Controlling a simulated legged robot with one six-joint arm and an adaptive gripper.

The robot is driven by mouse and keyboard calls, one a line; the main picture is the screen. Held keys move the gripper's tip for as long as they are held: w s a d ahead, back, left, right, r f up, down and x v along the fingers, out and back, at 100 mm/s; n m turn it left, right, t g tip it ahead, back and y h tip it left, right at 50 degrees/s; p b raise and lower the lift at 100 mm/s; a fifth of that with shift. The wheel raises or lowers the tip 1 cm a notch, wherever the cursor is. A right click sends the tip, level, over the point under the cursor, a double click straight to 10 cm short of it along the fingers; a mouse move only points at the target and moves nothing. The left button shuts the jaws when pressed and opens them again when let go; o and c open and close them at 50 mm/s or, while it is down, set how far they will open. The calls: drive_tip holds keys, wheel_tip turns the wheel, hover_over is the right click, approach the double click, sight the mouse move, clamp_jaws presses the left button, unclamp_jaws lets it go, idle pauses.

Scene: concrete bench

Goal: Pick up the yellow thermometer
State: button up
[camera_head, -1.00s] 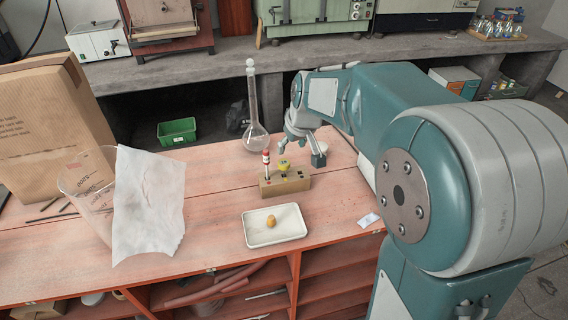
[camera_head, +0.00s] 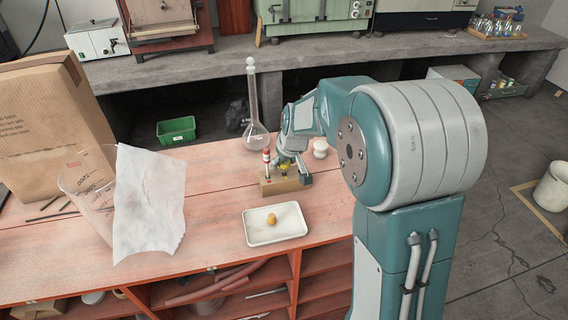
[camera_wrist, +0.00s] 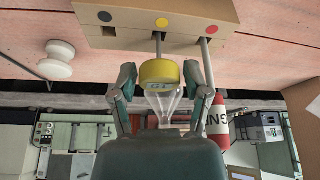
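The yellow thermometer (camera_head: 284,167) stands by its thin metal stem in a wooden block (camera_head: 266,189) on the red bench. In the wrist view, which is upside down, its round yellow head (camera_wrist: 160,73) lies between the two fingers of my gripper (camera_wrist: 160,78). The fingers are apart, with a visible gap on each side of the head. The block (camera_wrist: 140,25) carries dark, yellow and red dots, and the stem enters at the yellow one. In the head view my gripper (camera_head: 292,164) is at the block, its fingers partly hidden.
A red-and-white thermometer (camera_head: 266,156) stands close beside the yellow one in the block. A glass flask (camera_head: 255,135) is behind, a white knobbed object (camera_head: 320,149) to the right. A white tray (camera_head: 252,236) with a small brownish-yellow item lies in front; a beaker with paper (camera_head: 148,205) stands left.

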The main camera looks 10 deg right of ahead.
drive_tip(key=c, duration=0.3)
drive_tip(key=shift+r, duration=0.15)
